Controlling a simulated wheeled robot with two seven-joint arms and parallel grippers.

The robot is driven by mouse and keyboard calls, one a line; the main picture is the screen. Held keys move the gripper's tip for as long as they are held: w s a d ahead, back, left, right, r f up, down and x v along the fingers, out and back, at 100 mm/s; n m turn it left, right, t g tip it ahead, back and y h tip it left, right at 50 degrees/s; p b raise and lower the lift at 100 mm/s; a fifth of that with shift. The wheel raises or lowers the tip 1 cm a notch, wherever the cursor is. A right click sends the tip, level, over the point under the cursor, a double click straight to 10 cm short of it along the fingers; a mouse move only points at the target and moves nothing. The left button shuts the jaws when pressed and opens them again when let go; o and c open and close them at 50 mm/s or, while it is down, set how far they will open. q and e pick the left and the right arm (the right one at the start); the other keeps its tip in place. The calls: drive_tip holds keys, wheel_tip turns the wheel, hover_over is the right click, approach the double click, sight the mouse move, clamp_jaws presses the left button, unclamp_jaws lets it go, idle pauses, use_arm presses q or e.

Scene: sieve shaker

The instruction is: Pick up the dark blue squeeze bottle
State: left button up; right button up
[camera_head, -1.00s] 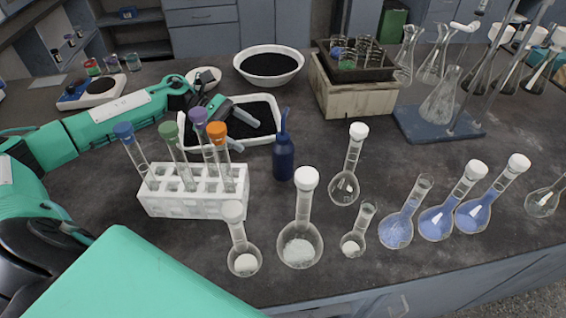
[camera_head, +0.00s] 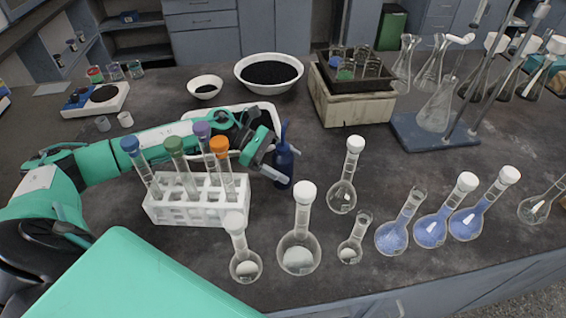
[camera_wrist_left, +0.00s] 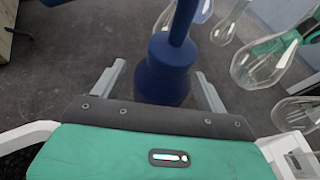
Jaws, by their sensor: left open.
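The dark blue squeeze bottle (camera_head: 283,164) stands upright on the dark bench, right of the white test tube rack, in the head view. My left gripper (camera_head: 271,163) reaches it from the left, its fingers beside the bottle's body. In the left wrist view the bottle (camera_wrist_left: 166,65) stands between the two open grey fingers of my left gripper (camera_wrist_left: 160,88), with a gap visible on each side. The fingers do not appear closed on it. The lower part of the bottle is partly hidden behind the gripper's palm. My right gripper is not in view.
The white rack (camera_head: 200,205) with several capped tubes stands just in front of my left arm. Several flasks, including a white-capped one (camera_head: 301,240), stand in front and to the right. A white tray (camera_head: 190,114) lies behind the gripper. A wooden crate (camera_head: 350,108) stands farther back.

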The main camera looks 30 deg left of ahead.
use_arm(q)
drive_tip(key=shift+x, duration=0.75)
drive_tip(key=c, duration=0.7)
drive_tip(key=shift+r, duration=0.15)
